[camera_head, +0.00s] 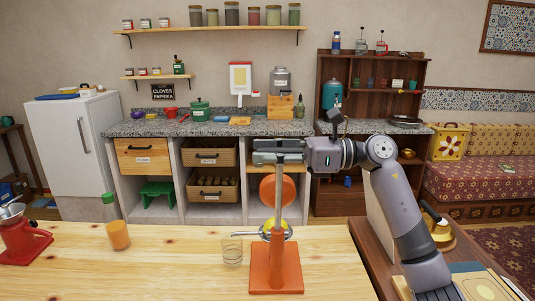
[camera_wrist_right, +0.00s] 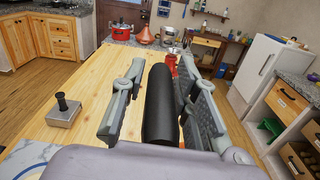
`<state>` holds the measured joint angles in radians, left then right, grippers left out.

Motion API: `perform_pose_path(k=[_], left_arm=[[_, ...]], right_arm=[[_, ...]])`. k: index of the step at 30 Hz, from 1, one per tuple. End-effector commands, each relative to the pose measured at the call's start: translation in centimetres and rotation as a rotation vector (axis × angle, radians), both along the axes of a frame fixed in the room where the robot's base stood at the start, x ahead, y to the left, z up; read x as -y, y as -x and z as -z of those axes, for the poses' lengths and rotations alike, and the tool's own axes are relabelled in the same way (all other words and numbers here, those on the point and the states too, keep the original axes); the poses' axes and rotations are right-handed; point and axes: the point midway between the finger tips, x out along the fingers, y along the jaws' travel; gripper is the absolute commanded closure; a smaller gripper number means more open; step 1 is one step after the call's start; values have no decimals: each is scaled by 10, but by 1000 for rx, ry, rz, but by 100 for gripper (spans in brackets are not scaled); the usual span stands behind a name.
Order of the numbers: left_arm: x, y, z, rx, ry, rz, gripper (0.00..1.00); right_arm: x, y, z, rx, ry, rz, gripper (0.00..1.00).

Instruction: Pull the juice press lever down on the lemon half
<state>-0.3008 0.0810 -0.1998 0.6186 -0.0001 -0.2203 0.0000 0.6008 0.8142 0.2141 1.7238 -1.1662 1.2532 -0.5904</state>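The juice press has an orange base (camera_head: 277,272) and an upright column on the wooden table. A yellow lemon half (camera_head: 282,224) shows partly behind the column, at the press's metal cup. My right gripper (camera_head: 276,151) is at the top of the press, above the lemon, and its fingers hide the lever's end in the head view. In the right wrist view a thick black lever handle (camera_wrist_right: 160,105) lies between the two fingers. My right gripper (camera_wrist_right: 163,78) looks open around it, with narrow gaps on both sides. My left gripper is not in view.
A clear glass (camera_head: 232,252) stands left of the press. An orange bottle (camera_head: 118,236) and a red hand-cranked device (camera_head: 22,240) stand farther left. A grey block with a black knob (camera_wrist_right: 65,111) is on the wooden table (camera_wrist_right: 95,82). Bare table lies between bottle and glass.

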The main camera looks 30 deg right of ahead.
Motion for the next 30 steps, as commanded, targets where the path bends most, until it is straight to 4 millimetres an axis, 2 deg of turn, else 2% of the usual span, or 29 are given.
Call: perform_pose_path(k=[1,11,30], left_arm=[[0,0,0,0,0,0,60],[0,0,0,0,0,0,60],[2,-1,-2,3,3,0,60]], right_arm=[[0,0,0,0,0,0,77],[0,0,0,-1,1,0,99],[2,-2,-1,-9,-4,1,100]])
